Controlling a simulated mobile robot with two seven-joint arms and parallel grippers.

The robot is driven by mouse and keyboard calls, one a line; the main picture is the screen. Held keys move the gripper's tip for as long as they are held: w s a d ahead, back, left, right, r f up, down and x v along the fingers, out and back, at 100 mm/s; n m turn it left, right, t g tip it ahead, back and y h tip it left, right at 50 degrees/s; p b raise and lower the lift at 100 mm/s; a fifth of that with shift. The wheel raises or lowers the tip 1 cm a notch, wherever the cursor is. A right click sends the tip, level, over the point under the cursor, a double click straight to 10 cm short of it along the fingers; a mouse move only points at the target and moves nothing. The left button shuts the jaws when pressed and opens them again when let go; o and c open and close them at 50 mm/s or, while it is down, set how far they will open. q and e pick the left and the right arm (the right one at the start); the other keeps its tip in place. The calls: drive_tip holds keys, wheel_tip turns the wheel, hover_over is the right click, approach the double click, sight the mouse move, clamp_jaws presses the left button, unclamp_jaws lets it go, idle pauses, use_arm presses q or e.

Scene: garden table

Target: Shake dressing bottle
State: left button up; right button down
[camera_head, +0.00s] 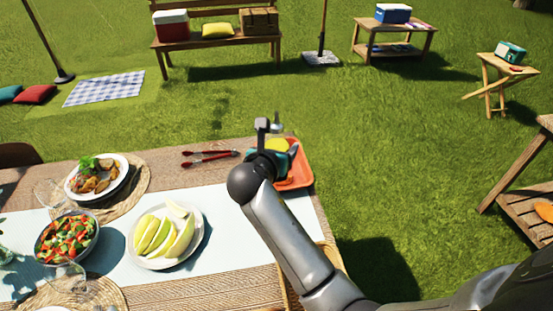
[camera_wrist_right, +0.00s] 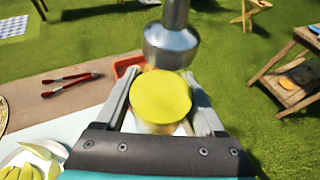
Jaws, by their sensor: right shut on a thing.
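My right gripper (camera_head: 270,128) is raised over the far right end of the table. In the right wrist view its two fingers (camera_wrist_right: 162,108) stand on either side of a yellow, round-ended thing (camera_wrist_right: 161,97), which I take to be the dressing bottle, and are shut on it. In the head view a little yellow (camera_head: 277,146) shows by the gripper, and the rest is hidden by my arm. A grey metal piece (camera_wrist_right: 172,45) shows just beyond the yellow end; I cannot tell whether it belongs to the bottle. My left gripper is not in view.
An orange tray (camera_head: 302,176) lies under and behind the gripper at the table's right end. Red tongs (camera_head: 210,158) lie to its left. A plate of melon slices (camera_head: 164,240), a salad bowl (camera_head: 66,238) and a dinner plate (camera_head: 97,178) stand further left. Grass lies right of the table.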

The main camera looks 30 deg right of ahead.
sight(276, 127)
wheel_tip(276, 127, up, 6)
drive_tip(key=shift+w+a+r, duration=0.1)
drive_tip(key=shift+r, duration=0.05)
wheel_tip(276, 127, down, 6)
drive_tip(key=shift+f, duration=0.1)
wheel_tip(276, 127, up, 7)
wheel_tip(276, 127, down, 7)
drive_tip(key=shift+f, duration=0.2)
